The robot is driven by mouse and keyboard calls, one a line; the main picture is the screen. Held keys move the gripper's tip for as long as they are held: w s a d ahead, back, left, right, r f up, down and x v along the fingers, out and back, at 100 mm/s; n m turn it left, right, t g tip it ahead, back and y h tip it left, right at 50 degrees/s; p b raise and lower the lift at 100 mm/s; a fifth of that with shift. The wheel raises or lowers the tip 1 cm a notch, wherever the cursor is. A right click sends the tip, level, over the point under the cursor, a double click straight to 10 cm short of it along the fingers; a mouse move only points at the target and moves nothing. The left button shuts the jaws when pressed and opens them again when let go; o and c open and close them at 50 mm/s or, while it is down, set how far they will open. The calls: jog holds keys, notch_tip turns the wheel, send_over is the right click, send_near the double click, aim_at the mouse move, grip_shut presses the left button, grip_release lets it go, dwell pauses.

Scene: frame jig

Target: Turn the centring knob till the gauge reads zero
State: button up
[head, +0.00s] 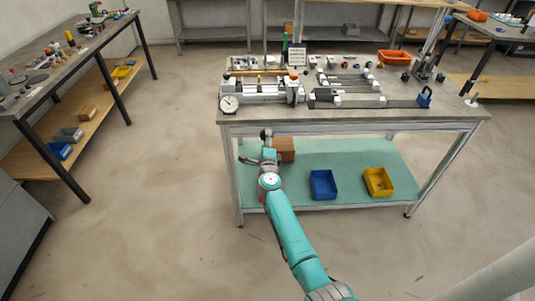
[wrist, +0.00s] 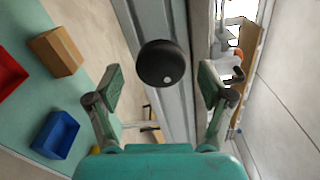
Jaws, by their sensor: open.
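The round white dial gauge (head: 229,103) stands at the front left corner of the workbench top. Its reading is too small to make out. A round black knob with a pale dot (wrist: 165,63) shows in the wrist view, in front of the bench's grey front rail. My gripper (wrist: 161,82) is open, with one finger on each side of the knob in the picture. I see no finger touching the knob. In the head view my gripper (head: 256,147) is below the bench's front left edge, and the knob cannot be clearly picked out there.
The workbench (head: 350,117) carries a clamp and rail jig (head: 265,91) behind the gauge. On its teal lower shelf (head: 345,155) are a cardboard box (head: 284,148), a blue bin (head: 323,184) and a yellow bin (head: 378,182). A side bench (head: 35,95) stands left; floor between is clear.

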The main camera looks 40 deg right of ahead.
jog(key=v, duration=1)
jog(key=shift+a+f, duration=0.1)
jog(key=s+a+f+n+t+y, duration=0.1)
jog(key=s+a+n, duration=0.35)
jog(key=s, duration=0.55)
jog(key=s+a+f+n+y, duration=0.2)
jog(key=s+a+n, duration=0.25)
jog(key=s, duration=0.45)
jog(key=s+a+f+n+t+y, duration=0.1)
jog(key=s+a+n, duration=0.35)
jog(key=s, duration=0.55)
jog(key=s+a+r+n+g+y, duration=0.1)
jog(key=s+a+r+n+y, duration=0.2)
jog(key=s, duration=0.8)
jog(key=s+a+r+n+g+y, duration=0.1)
jog(key=s+a+r+n+y, duration=0.2)
jog(key=s+a+r+n, duration=0.3)
jog(key=s+r+n, duration=0.2)
jog(key=s+n, duration=0.2)
jog(key=s, duration=0.2)
jog(key=shift+w+a, duration=0.1)
jog(key=shift+w, duration=0.05)
